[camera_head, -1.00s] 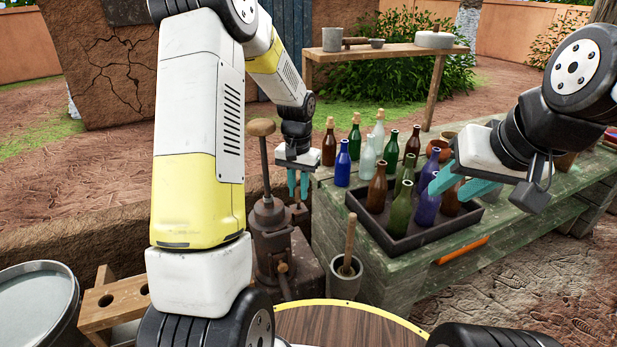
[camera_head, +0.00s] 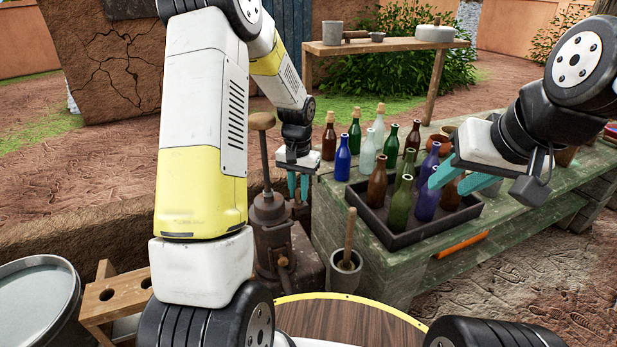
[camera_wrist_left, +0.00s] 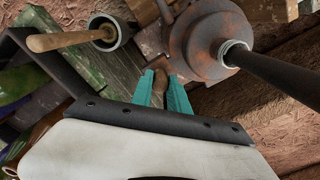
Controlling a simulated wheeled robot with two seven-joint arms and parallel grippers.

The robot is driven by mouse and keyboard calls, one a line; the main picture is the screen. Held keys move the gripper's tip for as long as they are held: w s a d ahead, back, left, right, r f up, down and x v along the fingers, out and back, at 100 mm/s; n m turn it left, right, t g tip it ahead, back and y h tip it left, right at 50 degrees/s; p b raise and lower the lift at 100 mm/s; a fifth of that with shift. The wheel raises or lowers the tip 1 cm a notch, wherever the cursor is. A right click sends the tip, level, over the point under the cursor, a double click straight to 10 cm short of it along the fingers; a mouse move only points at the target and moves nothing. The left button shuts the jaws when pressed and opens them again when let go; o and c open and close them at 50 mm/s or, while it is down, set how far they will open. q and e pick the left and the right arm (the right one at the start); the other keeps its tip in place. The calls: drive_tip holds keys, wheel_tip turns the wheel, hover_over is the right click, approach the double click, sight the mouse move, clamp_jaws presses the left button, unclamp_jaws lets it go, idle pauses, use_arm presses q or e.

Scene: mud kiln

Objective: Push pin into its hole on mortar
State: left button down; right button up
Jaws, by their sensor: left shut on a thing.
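The rusty brown iron mortar (camera_head: 272,235) stands left of the green table, with a wooden-knobbed rod (camera_head: 263,160) upright in its top. In the left wrist view the mortar's rounded body (camera_wrist_left: 205,40) and dark rod (camera_wrist_left: 285,78) show at upper right. My left gripper (camera_head: 298,192) is beside the mortar, on its right. In the left wrist view its teal fingers (camera_wrist_left: 165,90) are shut on a brown piece, apparently the pin (camera_wrist_left: 161,82), close to the mortar. The hole is not clearly visible.
A dark tray (camera_head: 400,241) with several bottles sits on the green table (camera_head: 385,262). More bottles stand behind it. A wooden rack (camera_head: 115,297) and metal drum (camera_head: 38,305) are at lower left.

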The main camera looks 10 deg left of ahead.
use_arm(q)
drive_tip(key=shift+f, duration=0.2)
drive_tip(key=c, duration=1.2)
unclamp_jaws()
drive_tip(key=shift+r, duration=0.1)
wheel_tip(320, 180, up, 8)
drive_tip(key=shift+f, duration=0.2)
